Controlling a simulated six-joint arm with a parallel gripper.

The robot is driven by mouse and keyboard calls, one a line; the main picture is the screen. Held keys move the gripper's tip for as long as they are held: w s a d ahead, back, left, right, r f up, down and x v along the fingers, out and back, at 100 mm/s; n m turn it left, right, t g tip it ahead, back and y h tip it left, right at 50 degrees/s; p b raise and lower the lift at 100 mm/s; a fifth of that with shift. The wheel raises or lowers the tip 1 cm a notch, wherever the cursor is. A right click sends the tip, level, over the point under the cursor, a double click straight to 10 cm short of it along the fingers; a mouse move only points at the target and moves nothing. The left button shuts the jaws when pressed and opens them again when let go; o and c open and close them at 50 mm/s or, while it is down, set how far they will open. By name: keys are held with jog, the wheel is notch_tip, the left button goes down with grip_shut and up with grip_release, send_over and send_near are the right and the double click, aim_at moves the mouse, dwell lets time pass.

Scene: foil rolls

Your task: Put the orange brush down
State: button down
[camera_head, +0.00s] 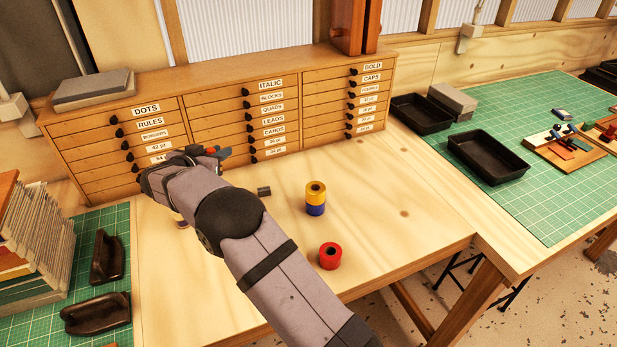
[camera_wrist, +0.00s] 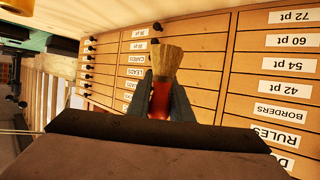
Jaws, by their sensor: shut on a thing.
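The orange brush (camera_wrist: 161,97) is between the two dark fingers of my gripper (camera_wrist: 163,90) in the wrist view. Its tan bristles point up in that picture, and its orange-red handle runs down between the fingers. My gripper is shut on the handle. In the head view my gripper (camera_head: 212,153) is in front of the left part of the drawer cabinet, above the wooden bench (camera_head: 385,215). Only a small orange-red bit of the brush (camera_head: 211,150) shows there. The lower end of the handle is hidden.
The drawer cabinet (camera_head: 225,110) bounds the back. The bench's right side is clear.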

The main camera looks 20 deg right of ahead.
jog(key=w+d+f+m+g+h, duration=0.1)
jog(key=d+f+m+g+h, duration=0.15)
jog(key=d, duration=1.25)
jog(key=d+f+m+g+h, duration=0.1)
jog(key=d+m+g+h, duration=0.15)
jog(key=d, duration=1.25)
jog(key=shift+m+y, duration=0.4)
notch_tip(320, 180, down, 6)
jog(key=b, duration=0.7)
jog(key=shift+w, duration=0.1)
jog(key=f+b, duration=0.1)
jog(key=b, duration=0.1)
jog(key=shift+f+b, duration=0.35)
notch_tip(320, 180, down, 2)
jog(key=shift+f+b, duration=0.2)
jog(key=shift+b, duration=0.9)
jog(key=shift+r, duration=0.1)
